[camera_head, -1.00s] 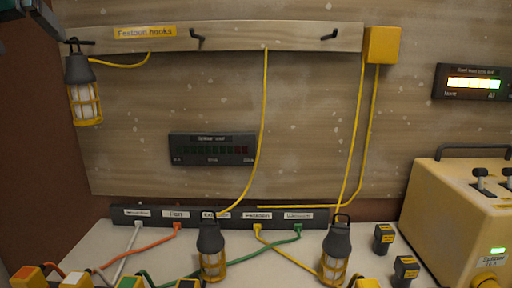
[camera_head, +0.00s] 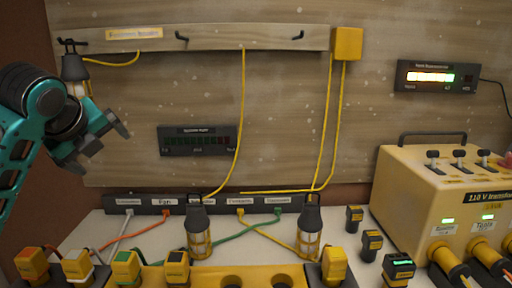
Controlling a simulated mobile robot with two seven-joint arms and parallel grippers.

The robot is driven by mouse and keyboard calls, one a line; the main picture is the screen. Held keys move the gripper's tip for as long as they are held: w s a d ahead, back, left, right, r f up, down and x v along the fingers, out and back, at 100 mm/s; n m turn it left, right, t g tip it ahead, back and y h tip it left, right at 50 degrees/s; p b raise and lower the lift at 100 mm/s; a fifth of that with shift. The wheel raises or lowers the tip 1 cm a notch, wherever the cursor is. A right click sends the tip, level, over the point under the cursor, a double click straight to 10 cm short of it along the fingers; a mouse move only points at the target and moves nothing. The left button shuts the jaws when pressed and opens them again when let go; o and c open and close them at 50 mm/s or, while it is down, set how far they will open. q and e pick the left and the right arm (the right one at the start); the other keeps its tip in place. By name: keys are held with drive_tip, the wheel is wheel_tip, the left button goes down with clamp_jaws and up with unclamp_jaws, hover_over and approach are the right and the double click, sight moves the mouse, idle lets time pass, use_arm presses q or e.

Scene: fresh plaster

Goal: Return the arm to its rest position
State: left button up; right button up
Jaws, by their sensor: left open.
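My left arm comes in from the left edge. Its left gripper (camera_head: 100,148) is open and empty, with its fingers pointing right and down, in front of the wooden back wall. A caged work lamp (camera_head: 75,66) hangs from the leftmost hook on the wooden rail (camera_head: 225,37); my arm hides its lower part. Two more caged lamps, one left (camera_head: 198,232) and one right (camera_head: 310,230), stand upright on the bench. The middle hook (camera_head: 181,38) and right hook (camera_head: 298,35) carry no lamp. My right gripper is not in view.
A yellow transformer box (camera_head: 425,185) fills the right side. A dark socket strip (camera_head: 150,204) runs along the back of the bench with colored cables. Several yellow-and-black plugs, including one (camera_head: 333,264), line the front. The wall's middle is free apart from a dark meter (camera_head: 197,139).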

use_arm(q)
drive_tip(key=s+d+f+n+g+h, duration=0.1)
drive_tip(key=s+d+f+n, duration=0.2)
drive_tip(key=f, duration=0.5)
drive_tip(key=s+d+f+n+g, duration=0.1)
drive_tip(key=s+d+f+n, duration=0.2)
drive_tip(key=f, duration=0.5)
drive_tip(key=s+d+f+n+g+h, duration=0.1)
drive_tip(key=s+d+f+n, duration=0.25)
drive_tip(key=f, duration=0.55)
drive_tip(key=s+d+f+n+g, duration=0.1)
drive_tip(key=s+d+f+n, duration=0.1)
drive_tip(key=s+f+n, duration=0.6)
drive_tip(key=s+d+f+n+g, duration=0.1)
drive_tip(key=s+f+n+g, duration=0.3)
drive_tip(key=s, duration=0.8)
drive_tip(key=w+d+f+t+h, duration=0.2)
drive_tip(key=w+d+f+t, duration=0.1)
drive_tip(key=w+f+t, duration=0.4)
drive_tip(key=shift+w+d+f+n+t, duration=0.2)
drive_tip(key=shift+f+n+t, duration=0.25)
drive_tip(key=shift+t, duration=0.75)
drive_tip(key=shift+r, duration=0.1)
